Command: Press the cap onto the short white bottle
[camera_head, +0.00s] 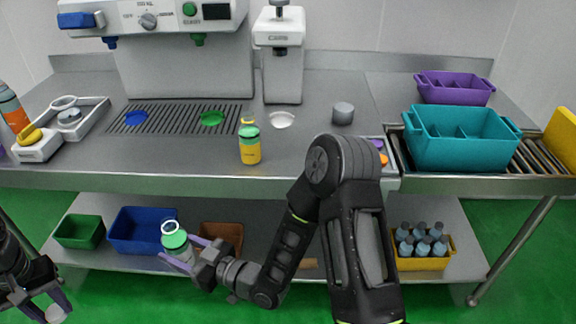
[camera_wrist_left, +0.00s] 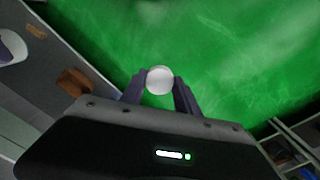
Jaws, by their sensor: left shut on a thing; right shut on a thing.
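My left gripper (camera_head: 42,305) is low at the left edge of the head view, shut on a round white cap (camera_head: 56,314). The cap also shows between the fingertips in the left wrist view (camera_wrist_left: 159,80). My right gripper (camera_head: 188,250) is shut on a short white bottle (camera_head: 182,254) with a green shoulder (camera_head: 174,240) and a pale ring at its top. The bottle is tilted and held in front of the lower shelf. The cap and bottle are well apart; part of the bottle is hidden by the fingers.
A yellow and green bottle (camera_head: 249,150) stands on the steel counter (camera_head: 170,160). A blue crate (camera_head: 140,232), a green crate (camera_head: 80,231) and a brown crate (camera_head: 222,233) sit on the lower shelf. A teal crate (camera_head: 460,155) stands on rollers at right. Green floor lies below the cap.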

